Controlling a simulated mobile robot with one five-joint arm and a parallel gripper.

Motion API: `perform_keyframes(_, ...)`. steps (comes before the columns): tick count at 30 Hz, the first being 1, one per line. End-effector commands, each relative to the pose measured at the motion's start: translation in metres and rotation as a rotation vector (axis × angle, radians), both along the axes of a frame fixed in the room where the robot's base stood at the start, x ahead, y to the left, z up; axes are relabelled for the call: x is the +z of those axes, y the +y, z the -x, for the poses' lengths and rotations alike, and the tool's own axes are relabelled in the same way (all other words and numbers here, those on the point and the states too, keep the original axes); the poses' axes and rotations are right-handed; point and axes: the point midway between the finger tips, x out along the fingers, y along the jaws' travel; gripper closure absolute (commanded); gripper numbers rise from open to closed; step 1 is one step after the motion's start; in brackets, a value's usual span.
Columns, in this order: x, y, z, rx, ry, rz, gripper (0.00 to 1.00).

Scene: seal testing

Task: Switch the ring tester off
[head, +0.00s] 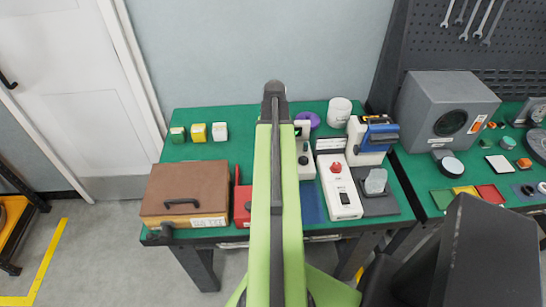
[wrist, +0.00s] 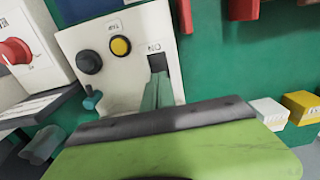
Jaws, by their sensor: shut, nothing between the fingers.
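A pale tester panel (wrist: 120,60) fills the upper middle of the wrist view; no name on it is legible. It has a black knob, a yellow button (wrist: 120,46) and a dark switch slot (wrist: 156,62) by the marking "ON". My gripper (wrist: 158,78) is shut and empty, its narrow greenish tip in front of the panel just below the slot. I cannot tell whether it touches, and it partly hides the switch, so its position is unclear. In the head view the pale tester (head: 304,150) shows beside my arm, which hides part of it; my gripper is hidden there.
A white box with a red button (head: 336,168) stands right of the tester, close by; the button also shows in the wrist view (wrist: 14,51). A brown case (head: 185,180) is at left, with small blocks (head: 198,132) behind. A grey box (head: 445,105) stands at right.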

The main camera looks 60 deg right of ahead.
Motion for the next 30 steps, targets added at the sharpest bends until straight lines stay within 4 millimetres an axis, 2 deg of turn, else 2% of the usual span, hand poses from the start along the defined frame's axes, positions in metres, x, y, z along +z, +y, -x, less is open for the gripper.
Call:
perform_keyframes(18,-0.007,0.0,0.0,0.0,0.0,0.0,1.0)
perform_keyframes(30,0.028,0.0,0.0,0.001,0.0,0.0,1.0)
